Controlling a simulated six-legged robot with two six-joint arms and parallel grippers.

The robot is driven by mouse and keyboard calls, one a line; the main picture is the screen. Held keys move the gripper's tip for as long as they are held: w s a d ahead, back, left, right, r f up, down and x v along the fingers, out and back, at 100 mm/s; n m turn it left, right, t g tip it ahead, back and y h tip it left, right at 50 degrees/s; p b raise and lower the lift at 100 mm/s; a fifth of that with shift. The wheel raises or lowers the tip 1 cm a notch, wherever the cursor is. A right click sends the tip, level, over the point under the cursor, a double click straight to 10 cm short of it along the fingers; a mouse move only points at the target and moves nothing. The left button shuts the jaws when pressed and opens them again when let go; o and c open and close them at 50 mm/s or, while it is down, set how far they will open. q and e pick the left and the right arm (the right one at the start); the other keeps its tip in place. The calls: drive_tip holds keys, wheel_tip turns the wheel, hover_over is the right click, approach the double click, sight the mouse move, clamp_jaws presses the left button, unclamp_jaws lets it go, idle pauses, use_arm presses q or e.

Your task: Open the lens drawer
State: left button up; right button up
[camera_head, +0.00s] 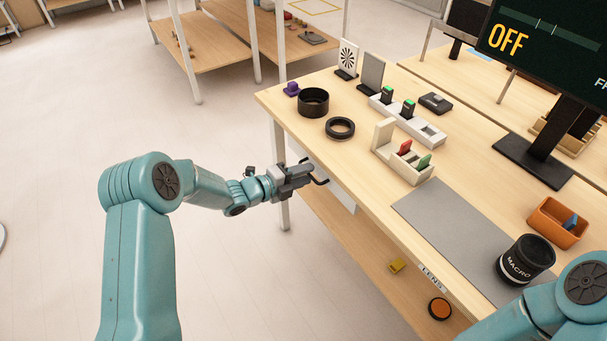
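A label reading "LENS" (432,278) is on the long front edge of the wooden table, toward the lower right. The drawer's handle and opening cannot be made out there; part of that edge is cut off by my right arm. My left gripper (318,172) is beside the table's front edge, well to the upper left of the label. Its dark fingers look apart, with nothing seen between them. A pale panel (345,197) hangs under the edge just behind it; contact cannot be told. My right arm enters at the lower right, and its gripper is out of view.
The table holds a black MACRO lens (525,260), a grey mat (445,225), an orange bin (556,222), a cream card holder (400,165), black rings (340,127) and a monitor (540,45). A lower shelf (365,265) runs below. Open floor lies left.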

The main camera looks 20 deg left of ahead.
use_arm(q)
drive_tip(key=shift+w+d, duration=0.1)
clamp_jaws()
idle(1.4)
